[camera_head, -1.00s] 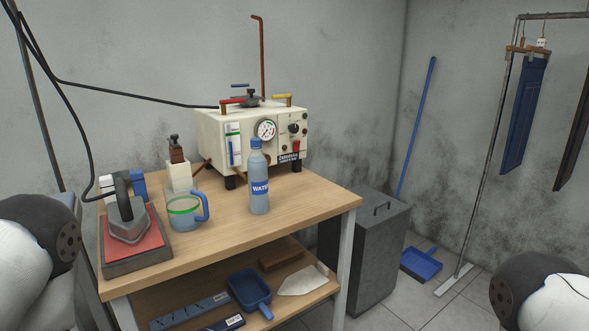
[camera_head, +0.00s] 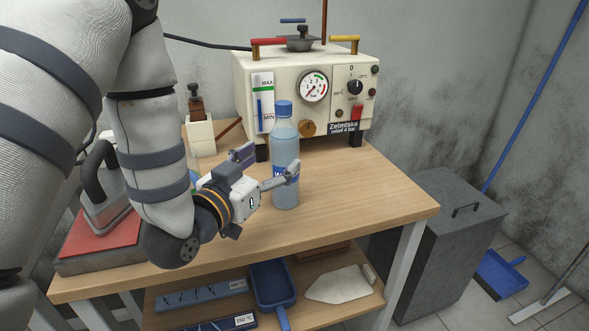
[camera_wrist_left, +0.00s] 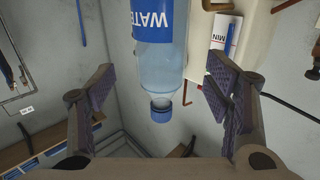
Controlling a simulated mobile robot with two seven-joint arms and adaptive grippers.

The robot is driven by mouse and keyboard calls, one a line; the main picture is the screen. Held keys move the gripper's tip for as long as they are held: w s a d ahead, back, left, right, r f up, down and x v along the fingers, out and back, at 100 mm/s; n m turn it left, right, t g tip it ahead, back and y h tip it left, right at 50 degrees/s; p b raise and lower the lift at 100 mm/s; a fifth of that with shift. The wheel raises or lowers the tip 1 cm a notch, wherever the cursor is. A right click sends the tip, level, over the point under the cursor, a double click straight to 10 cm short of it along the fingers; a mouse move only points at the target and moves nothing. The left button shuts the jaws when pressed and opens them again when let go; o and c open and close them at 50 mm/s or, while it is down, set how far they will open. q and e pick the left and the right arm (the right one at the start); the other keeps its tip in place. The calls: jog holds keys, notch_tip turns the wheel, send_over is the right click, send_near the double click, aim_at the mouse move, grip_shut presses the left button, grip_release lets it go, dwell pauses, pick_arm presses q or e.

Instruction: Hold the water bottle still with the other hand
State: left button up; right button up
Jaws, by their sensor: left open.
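The water bottle (camera_head: 285,148) is clear blue with a blue cap and stands upright on the wooden table (camera_head: 370,200), in front of the steam machine. My left gripper (camera_head: 268,162) is open beside the bottle, at about its label height. One finger crosses in front of the label in the head view. In the left wrist view the bottle (camera_wrist_left: 160,70) shows upside down, between and beyond the two spread fingers (camera_wrist_left: 158,88). I cannot tell whether a finger touches it. My right gripper is not in view.
The cream steam machine (camera_head: 318,70) with gauge and knobs stands close behind the bottle. An iron (camera_head: 105,195) rests on a red pad (camera_head: 98,238) at left, partly behind my arm. A grey bin (camera_head: 440,240) stands right of the table. The table's right part is clear.

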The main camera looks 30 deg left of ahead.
aim_at(277, 151)
pick_arm(q)
jog(key=w, duration=0.6)
jog(key=shift+w+a+r, duration=0.1)
jog(key=shift+a+r, duration=0.15)
jog(key=shift+a, duration=0.05)
grip_shut()
